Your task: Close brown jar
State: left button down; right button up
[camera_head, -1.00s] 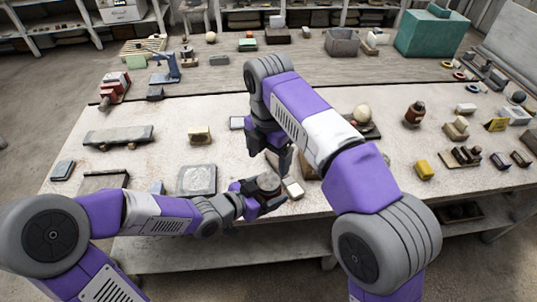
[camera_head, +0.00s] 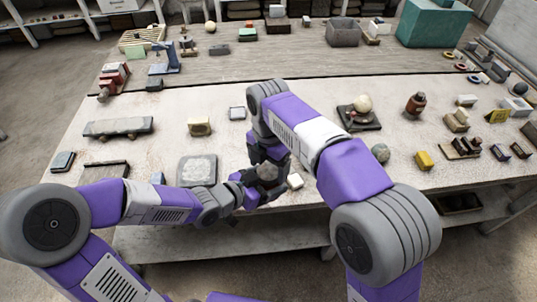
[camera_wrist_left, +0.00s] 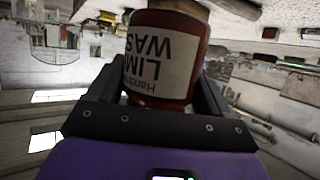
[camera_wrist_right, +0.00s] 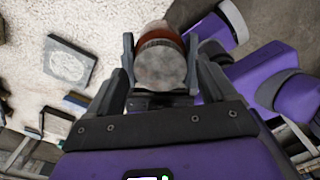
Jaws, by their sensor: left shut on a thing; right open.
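My left gripper (camera_head: 246,190) is shut on a brown jar (camera_wrist_left: 163,62) with a white label, its lettering upside down in the left wrist view. The jar is held above the table's front edge. A round grey top (camera_wrist_right: 160,66) with a brown rim shows in the right wrist view, and it also shows in the head view (camera_head: 267,172). My right gripper (camera_wrist_right: 160,62) is open, its fingers on either side of this grey top. I cannot tell whether the fingers touch it, or whether the grey top is a lid seated on the jar.
Another brown bottle (camera_head: 415,105) stands at the right of the table. A sphere on a dark tray (camera_head: 362,104) stands farther back.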

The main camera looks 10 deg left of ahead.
jog(key=shift+f, duration=0.4)
jog(key=shift+c, duration=0.3)
jog(key=c, duration=1)
jog(key=m, duration=0.4)
jog(key=shift+m, duration=0.3)
jog(key=shift+c, duration=0.2)
jog(key=m, duration=0.5)
jog(key=o, duration=1.2)
jog(key=shift+r, duration=0.1)
